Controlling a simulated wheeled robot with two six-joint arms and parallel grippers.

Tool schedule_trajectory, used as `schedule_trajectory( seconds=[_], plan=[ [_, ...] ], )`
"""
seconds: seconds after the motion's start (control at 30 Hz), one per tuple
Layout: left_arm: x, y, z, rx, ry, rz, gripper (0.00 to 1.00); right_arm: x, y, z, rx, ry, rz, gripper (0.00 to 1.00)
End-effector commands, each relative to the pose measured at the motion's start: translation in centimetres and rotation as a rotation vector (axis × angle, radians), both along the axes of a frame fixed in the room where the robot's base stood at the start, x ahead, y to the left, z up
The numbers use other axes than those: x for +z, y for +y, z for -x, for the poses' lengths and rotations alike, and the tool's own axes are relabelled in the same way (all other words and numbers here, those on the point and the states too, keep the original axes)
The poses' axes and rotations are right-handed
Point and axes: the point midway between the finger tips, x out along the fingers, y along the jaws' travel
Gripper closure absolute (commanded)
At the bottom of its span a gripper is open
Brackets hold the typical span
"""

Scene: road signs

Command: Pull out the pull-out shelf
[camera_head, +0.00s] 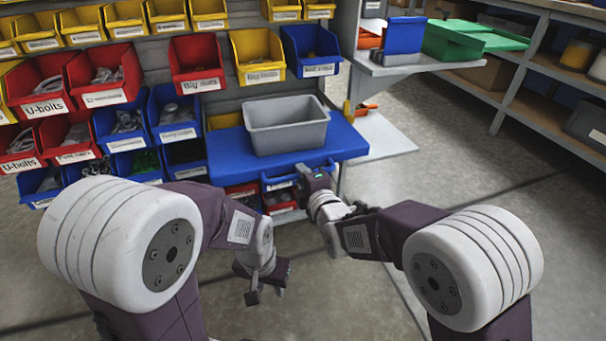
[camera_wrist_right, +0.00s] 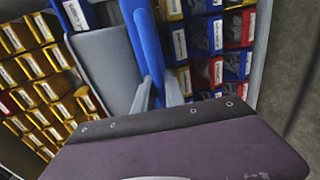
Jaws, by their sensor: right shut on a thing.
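The blue pull-out shelf (camera_head: 228,160) juts out from the bin rack, and an empty-looking grey bin (camera_head: 288,140) stands on it. A blue handle (camera_head: 328,166) runs along its front edge. My right gripper (camera_head: 303,178) is at this handle and shut on it; the exact contact is partly hidden. In the right wrist view the shelf's blue edge (camera_wrist_right: 140,25) runs down to the grey fingers (camera_wrist_right: 157,95), with the grey bin (camera_wrist_right: 108,65) beside it. My left gripper (camera_head: 267,292) hangs low over the floor, away from the shelf, with its fingers apart and empty.
Red, yellow and blue labelled bins (camera_head: 103,73) fill the rack at left and behind. A grey side shelf (camera_head: 420,66) holds blue and green bins (camera_head: 460,40). Storage shelving (camera_head: 545,110) stands at right. The floor (camera_head: 440,150) between is clear.

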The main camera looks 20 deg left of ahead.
Motion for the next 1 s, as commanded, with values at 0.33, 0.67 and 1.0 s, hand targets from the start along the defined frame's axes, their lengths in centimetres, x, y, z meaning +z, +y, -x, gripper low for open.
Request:
schedule_trajectory(
  seconds=[0.33,0.67,1.0],
  plan=[
    [0.0,0.0,0.0,0.0,0.0,0.0,0.64,-0.1,0.0,0.0,0.0,0.002,0.001,0.77],
    [0.9,0.0,0.0,0.0,0.0,0.0,0.64,0.5,-0.7,1.0,0.0,0.002,0.002,0.77],
    [3.5,0.0,0.0,0.0,0.0,0.0,0.64,1.7,-4.0,5.9,0.001,0.002,0.002,0.77]
  ],
)
